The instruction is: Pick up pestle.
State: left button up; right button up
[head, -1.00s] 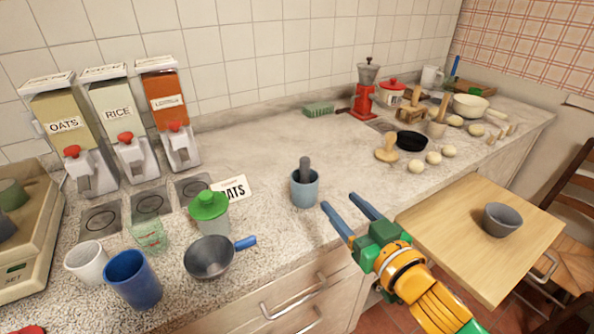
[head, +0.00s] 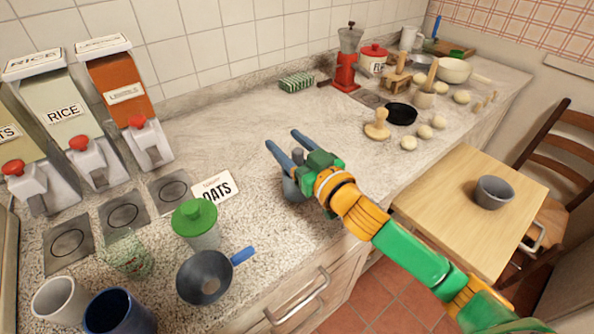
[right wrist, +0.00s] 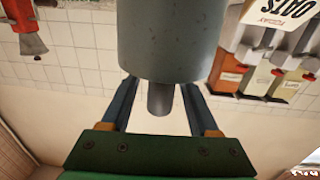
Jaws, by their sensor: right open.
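The pestle is a dark grey rod (right wrist: 161,98) standing in a blue-grey cup (right wrist: 170,40) in the right wrist view, where the scene appears upside down. In the head view the cup (head: 291,190) stands on the counter near its front edge, mostly hidden by my right gripper, and the pestle is largely hidden too. My right gripper (head: 283,146) is open above the cup. In the right wrist view its fingers (right wrist: 158,88) show on either side of the pestle, with gaps on both sides. My left gripper is not in view.
A green-lidded shaker (head: 196,222), an oats card (head: 213,188) and a small pan (head: 205,278) stand to the left. The counter behind the cup is clear.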

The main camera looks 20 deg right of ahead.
jog(key=shift+s+r, duration=0.1)
jog(key=shift+s, duration=0.1)
jog(key=c, duration=0.7)
grip_shut()
